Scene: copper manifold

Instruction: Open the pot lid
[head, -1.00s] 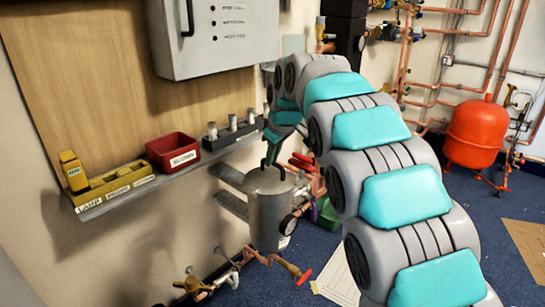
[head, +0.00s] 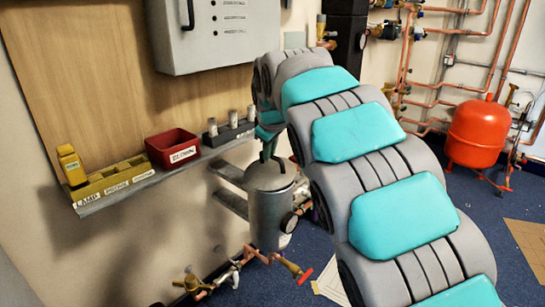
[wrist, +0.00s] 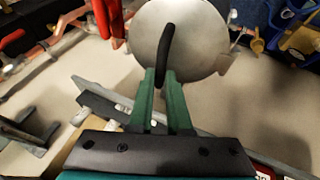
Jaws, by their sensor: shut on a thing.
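The pot (head: 268,222) is a grey metal cylinder standing beside the wall, below and right of the shelf. Its round grey lid (head: 268,177) is at the top of it. In the wrist view the lid (wrist: 190,38) is a pale disc with a dark upright handle (wrist: 166,48). My gripper (head: 268,150) is above the lid, pointing down. In the wrist view its green fingers (wrist: 161,88) are shut on the lid's handle. I cannot tell whether there is a gap between lid and pot. The pot's inside is hidden.
A shelf (head: 140,187) holds a red bin (head: 172,148), yellow bins and a dark holder with pale cylinders. A grey cabinet (head: 215,35) hangs above. Valves with a red handle (head: 291,268) are below the pot. A red tank (head: 476,134) and copper pipes stand right.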

